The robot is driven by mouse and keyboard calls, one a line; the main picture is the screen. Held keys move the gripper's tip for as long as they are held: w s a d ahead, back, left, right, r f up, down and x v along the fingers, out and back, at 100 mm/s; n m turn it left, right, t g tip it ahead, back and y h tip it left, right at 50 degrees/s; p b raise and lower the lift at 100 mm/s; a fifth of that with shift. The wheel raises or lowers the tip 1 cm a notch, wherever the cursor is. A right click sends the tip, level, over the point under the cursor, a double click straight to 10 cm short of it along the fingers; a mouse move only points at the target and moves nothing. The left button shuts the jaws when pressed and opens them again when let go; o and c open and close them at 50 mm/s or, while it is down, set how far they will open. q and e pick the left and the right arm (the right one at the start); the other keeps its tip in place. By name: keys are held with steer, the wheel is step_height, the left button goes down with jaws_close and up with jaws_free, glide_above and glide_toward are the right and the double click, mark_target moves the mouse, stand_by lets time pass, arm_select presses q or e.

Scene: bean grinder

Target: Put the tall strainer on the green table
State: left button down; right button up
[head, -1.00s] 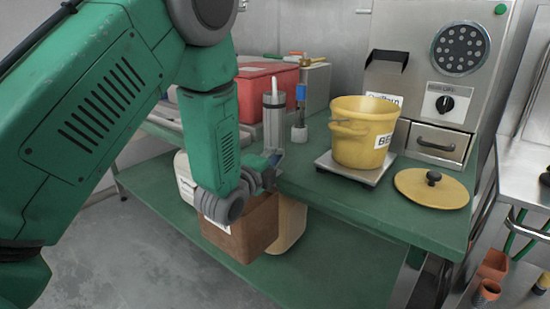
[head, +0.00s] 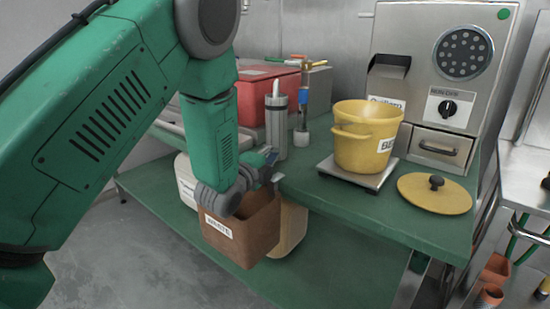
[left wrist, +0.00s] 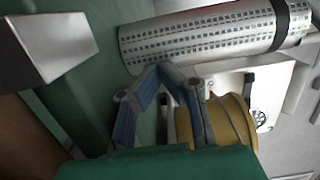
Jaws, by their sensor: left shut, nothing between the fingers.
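The tall strainer (head: 276,122) looks like a grey upright cylinder with a dark top, standing on the green table (head: 340,205) near its left front edge. In the left wrist view its dotted, perforated-looking side (left wrist: 200,42) lies across the top of the picture. My left gripper (head: 271,163) is just in front of the strainer, low by the table edge. Its blue-grey fingers (left wrist: 168,72) are shut and empty, with the tips close to the strainer's side. I cannot tell whether they touch it. My right gripper is not in view.
A brown waste box (head: 245,228) is at the table's front edge, just below my left gripper. A yellow pot (head: 362,140) stands on a scale (head: 350,174) to the right, with a yellow lid (head: 436,196) beyond. A red box (head: 262,92) stands behind the strainer.

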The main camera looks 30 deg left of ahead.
arm_select(q)
steer(key=shift+s, duration=0.1)
steer(key=shift+s+f, duration=0.1)
steer(key=shift+s, duration=0.2)
steer(key=s, duration=1.1)
steer(key=shift+d, duration=0.4)
